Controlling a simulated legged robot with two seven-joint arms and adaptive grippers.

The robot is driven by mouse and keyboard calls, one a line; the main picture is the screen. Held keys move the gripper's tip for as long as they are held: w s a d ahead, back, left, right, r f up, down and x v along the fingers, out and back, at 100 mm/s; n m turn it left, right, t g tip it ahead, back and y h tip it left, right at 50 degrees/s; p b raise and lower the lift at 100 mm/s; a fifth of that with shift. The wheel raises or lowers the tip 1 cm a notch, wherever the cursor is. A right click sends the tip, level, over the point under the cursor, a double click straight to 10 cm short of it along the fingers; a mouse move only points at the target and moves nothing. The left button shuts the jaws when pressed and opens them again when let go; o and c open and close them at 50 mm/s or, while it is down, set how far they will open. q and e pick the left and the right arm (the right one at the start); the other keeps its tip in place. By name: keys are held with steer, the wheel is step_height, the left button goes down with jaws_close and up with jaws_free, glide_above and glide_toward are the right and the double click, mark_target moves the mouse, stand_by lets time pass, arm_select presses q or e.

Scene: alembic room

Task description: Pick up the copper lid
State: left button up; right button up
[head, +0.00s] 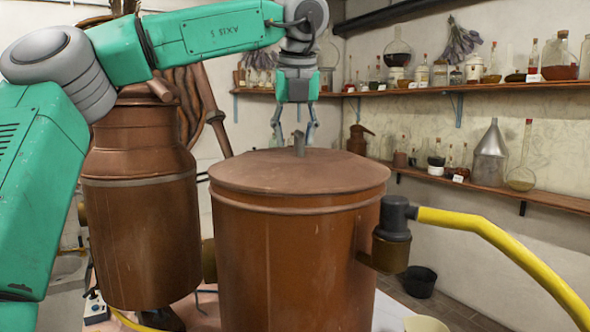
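The copper lid (255,172) is a wide, shallow, brownish disc with a small grey upright knob (299,143) near its back. It lies on top of a large copper vat (290,265) in the middle of the head view. My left gripper (294,136) hangs from above, pointing down, with its fingers spread on either side of the knob. The fingers look open, with visible gaps to the knob. Whether a fingertip touches the lid cannot be told. My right gripper does not show.
A tall copper still (140,220) stands left of the vat. A yellow hose (490,238) runs from a dark fitting (393,235) on the vat's right. Wall shelves (480,90) with glass bottles are at the back right. A black bucket (420,281) stands on the floor.

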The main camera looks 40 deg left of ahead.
arm_select(q)
steer(key=shift+d+r, duration=0.2)
steer(key=shift+d, duration=0.15)
steer(key=shift+s+d+r, duration=0.15)
steer(key=shift+d, duration=0.25)
steer(key=shift+s+d+r, duration=0.1)
steer(key=shift+d, duration=0.3)
jaws_close()
steer(key=shift+w+a+f, duration=0.1)
steer(key=shift+w+a, duration=0.1)
steer(key=shift+a, duration=0.35)
steer(key=r, duration=0.6)
steer(key=r+p, duration=0.1)
steer(key=r, duration=0.2)
steer(key=shift+d+r, duration=0.1)
steer(key=shift+d, duration=0.2)
steer(key=shift+r, duration=0.4)
steer(key=shift+a, duration=0.1)
steer(key=shift+a, duration=0.2)
